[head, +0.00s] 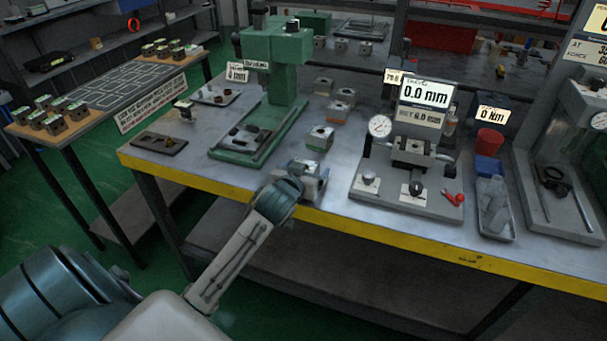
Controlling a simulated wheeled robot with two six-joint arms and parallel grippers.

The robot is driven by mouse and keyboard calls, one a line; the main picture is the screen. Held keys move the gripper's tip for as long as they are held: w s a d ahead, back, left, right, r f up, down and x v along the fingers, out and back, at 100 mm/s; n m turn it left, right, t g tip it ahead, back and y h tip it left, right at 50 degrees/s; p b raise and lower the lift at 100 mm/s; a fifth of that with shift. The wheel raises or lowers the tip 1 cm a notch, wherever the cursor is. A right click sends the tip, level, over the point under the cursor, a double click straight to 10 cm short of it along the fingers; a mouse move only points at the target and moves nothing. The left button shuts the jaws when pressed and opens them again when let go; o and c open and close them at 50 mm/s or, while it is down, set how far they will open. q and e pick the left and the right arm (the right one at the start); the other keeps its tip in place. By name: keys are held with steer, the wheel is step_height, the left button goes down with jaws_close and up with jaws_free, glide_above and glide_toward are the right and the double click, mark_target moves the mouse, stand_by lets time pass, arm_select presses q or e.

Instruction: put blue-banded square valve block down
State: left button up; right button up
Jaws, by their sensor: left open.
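My left arm reaches in from the bottom left, and its gripper (313,175) is low over the front edge of the grey workbench (240,172). The gripper is open. A pale block-like shape shows at the fingers; my wrist partly hides it, and I cannot tell block from gripper there or see a blue band. Just behind stands a square valve block (320,136), apart from the gripper. More square blocks stand further back, among them one with an orange-brown band (340,112). My right gripper is not in view.
A green press (276,60) stands left of the gripper. A gauge stand (408,165) with a 0.0 mm display (425,93) stands to the right. Further right are a red cup (489,141) and a tray (496,228). A side table (100,90) at left holds several blocks.

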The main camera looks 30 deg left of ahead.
arm_select(q)
steer(key=c, duration=1.5)
steer(key=shift+r, duration=0.15)
